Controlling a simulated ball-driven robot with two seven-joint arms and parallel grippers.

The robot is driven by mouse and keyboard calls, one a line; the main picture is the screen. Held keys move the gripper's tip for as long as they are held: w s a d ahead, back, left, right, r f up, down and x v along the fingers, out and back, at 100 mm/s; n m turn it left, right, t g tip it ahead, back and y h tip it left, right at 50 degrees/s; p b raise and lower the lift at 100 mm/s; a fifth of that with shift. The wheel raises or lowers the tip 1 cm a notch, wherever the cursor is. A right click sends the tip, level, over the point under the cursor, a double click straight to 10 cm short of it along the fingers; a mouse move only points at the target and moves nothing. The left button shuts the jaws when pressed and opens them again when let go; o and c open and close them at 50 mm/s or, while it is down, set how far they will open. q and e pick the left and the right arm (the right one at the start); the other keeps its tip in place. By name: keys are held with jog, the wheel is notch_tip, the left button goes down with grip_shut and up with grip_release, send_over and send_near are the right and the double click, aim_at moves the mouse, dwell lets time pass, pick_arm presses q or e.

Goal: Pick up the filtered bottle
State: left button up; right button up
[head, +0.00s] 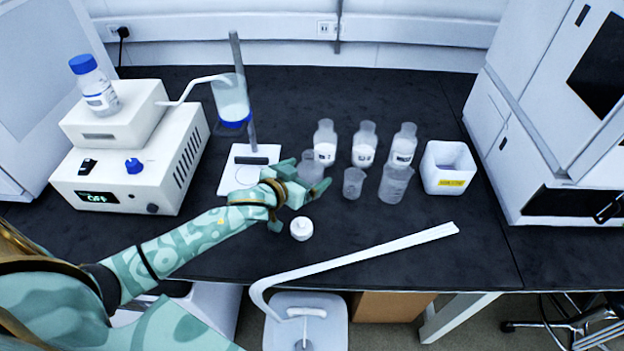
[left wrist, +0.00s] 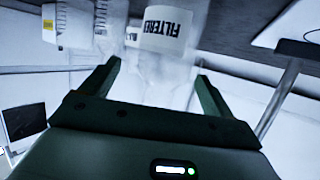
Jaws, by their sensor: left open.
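The filtered bottle is clear with white in its lower part. In the left wrist view its label (left wrist: 165,29) reads "FILTERED", and clear material reaches down between the fingers. In the head view I take it to be the leftmost back bottle (head: 325,142), but its label is too small to read there. My left gripper (head: 306,180) is open just in front of it, with a clear beaker (head: 312,165) at its fingers. In the left wrist view the open fingers (left wrist: 155,85) stand either side of the clear shape. I cannot tell whether they touch. My right gripper is out of view.
Two similar bottles (head: 364,146) (head: 403,146) stand to the right, with beakers (head: 353,183) (head: 396,183) in front. A white bin (head: 447,168) is farther right. A small white cap-like piece (head: 301,228) lies near my wrist. A stand with column (head: 232,98) is behind left.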

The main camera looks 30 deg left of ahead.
pick_arm(q)
jog(key=b+x, duration=0.1)
jog(key=x, duration=0.2)
jog(key=b+x, duration=0.1)
jog(key=shift+w+a+f+b, duration=0.25)
jog(key=shift+f+b, duration=0.05)
jog(key=shift+f, duration=0.25)
jog(key=shift+w+d, duration=0.1)
jog(key=shift+w, duration=0.15)
jog(key=shift+r, duration=0.1)
jog(key=c, duration=1.2)
